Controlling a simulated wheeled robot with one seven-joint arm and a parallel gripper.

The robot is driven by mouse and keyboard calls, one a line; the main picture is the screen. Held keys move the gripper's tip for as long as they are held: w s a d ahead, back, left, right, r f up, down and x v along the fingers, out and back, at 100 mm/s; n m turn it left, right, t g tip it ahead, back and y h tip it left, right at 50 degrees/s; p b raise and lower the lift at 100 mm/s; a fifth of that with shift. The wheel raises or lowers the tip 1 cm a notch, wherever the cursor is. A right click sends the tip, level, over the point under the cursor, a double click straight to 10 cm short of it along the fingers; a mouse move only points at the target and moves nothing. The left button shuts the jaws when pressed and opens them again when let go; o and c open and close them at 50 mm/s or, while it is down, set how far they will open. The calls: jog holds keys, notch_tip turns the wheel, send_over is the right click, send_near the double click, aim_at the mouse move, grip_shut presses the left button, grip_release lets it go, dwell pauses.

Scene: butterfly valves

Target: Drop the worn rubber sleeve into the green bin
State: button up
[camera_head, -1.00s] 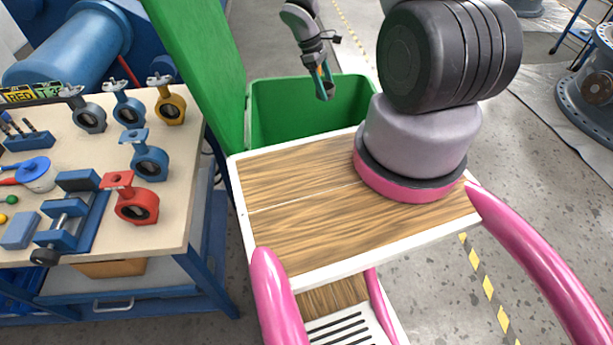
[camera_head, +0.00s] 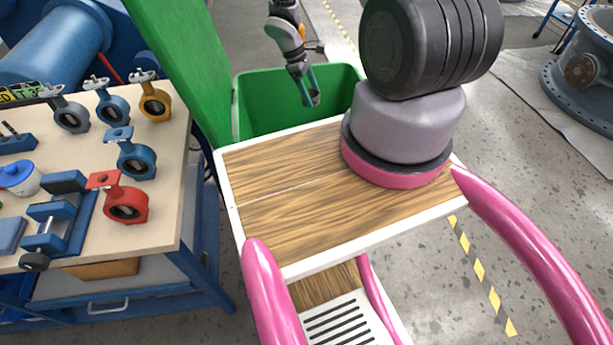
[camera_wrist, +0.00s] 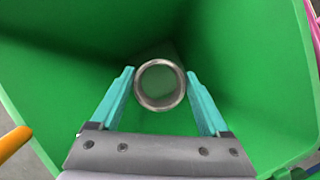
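The green bin (camera_head: 268,112) stands open behind the wooden-topped cart; its green walls (camera_wrist: 60,90) fill the wrist view. My gripper (camera_head: 309,95) is inside the outline of the bin's opening in the head view, pointing down. In the wrist view my gripper (camera_wrist: 160,84) has its two teal fingers on either side of the worn rubber sleeve (camera_wrist: 140,97), a grey-brown ring seen end-on. The fingertips appear to touch its sides. The sleeve (camera_head: 314,99) shows small and dark at the fingertips in the head view. The bin's floor is partly hidden behind it.
The wooden cart top (camera_head: 290,205) lies in front of the bin. A workbench (camera_head: 165,215) with several valves, including a red valve (camera_head: 122,200), stands at the left. A tall green panel (camera_head: 180,65) rises beside the bin's left side.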

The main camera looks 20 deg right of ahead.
jog(key=shift+o, duration=0.8)
jog(key=v, duration=1.1)
